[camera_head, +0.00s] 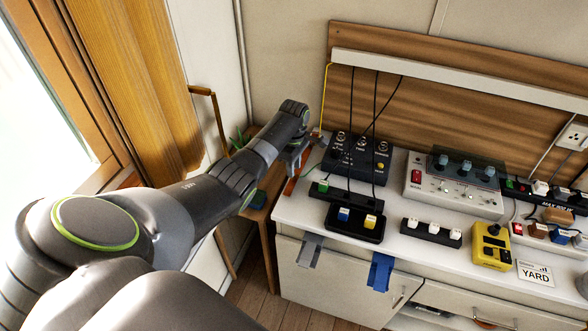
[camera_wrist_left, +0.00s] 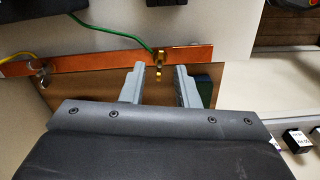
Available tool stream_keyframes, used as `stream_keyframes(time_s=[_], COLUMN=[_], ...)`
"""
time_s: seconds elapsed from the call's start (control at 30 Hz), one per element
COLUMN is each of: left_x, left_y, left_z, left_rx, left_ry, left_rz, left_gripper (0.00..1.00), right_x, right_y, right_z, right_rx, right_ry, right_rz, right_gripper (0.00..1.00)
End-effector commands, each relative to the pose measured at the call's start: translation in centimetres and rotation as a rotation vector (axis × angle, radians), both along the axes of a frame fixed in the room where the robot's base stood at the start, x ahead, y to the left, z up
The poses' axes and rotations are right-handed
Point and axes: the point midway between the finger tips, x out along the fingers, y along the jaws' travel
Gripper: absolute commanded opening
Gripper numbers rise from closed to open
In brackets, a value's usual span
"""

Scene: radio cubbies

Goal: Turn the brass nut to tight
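A copper bar (camera_wrist_left: 100,58) runs along the edge of the white top in the left wrist view. The small brass nut (camera_wrist_left: 159,55) sits on it where a green wire (camera_wrist_left: 125,37) ends. My left gripper (camera_wrist_left: 159,69) is open, with its two grey fingers apart and pointing at the bar. The nut lies just ahead of the gap between the fingertips, and nothing is held. In the head view my left gripper (camera_head: 299,160) is at the left end of the counter, above the copper bar (camera_head: 290,187); the nut cannot be made out there. My right gripper is not in view.
Another fitting (camera_wrist_left: 42,72) with a yellow wire sits on the bar's left part. In the head view, a black box with knobs (camera_head: 352,160) stands close right of my gripper. Switch blocks, a grey panel (camera_head: 455,185) and a yellow box (camera_head: 491,247) crowd the counter.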

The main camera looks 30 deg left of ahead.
Motion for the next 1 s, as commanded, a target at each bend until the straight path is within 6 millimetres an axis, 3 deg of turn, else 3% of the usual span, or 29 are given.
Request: stream_keyframes(time_s=[0.2,0.5,0.73,1.0], left_x=[0.0,0.0,0.0,0.0], left_y=[0.0,0.0,0.0,0.0], left_z=[-1.6,-1.7,-1.7,-1.7], left_rx=[0.001,0.001,0.000,0.000], left_ry=[-0.001,-0.002,-0.002,-0.001], left_rz=[-0.001,-0.001,-0.001,-0.004], left_gripper=[0.28,0.28,0.01,0.00], right_x=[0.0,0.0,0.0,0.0], right_y=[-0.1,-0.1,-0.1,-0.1], right_z=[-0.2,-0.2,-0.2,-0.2], right_rx=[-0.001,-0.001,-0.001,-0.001], right_ry=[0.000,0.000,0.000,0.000], right_rz=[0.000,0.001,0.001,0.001], right_gripper=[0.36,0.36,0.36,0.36])
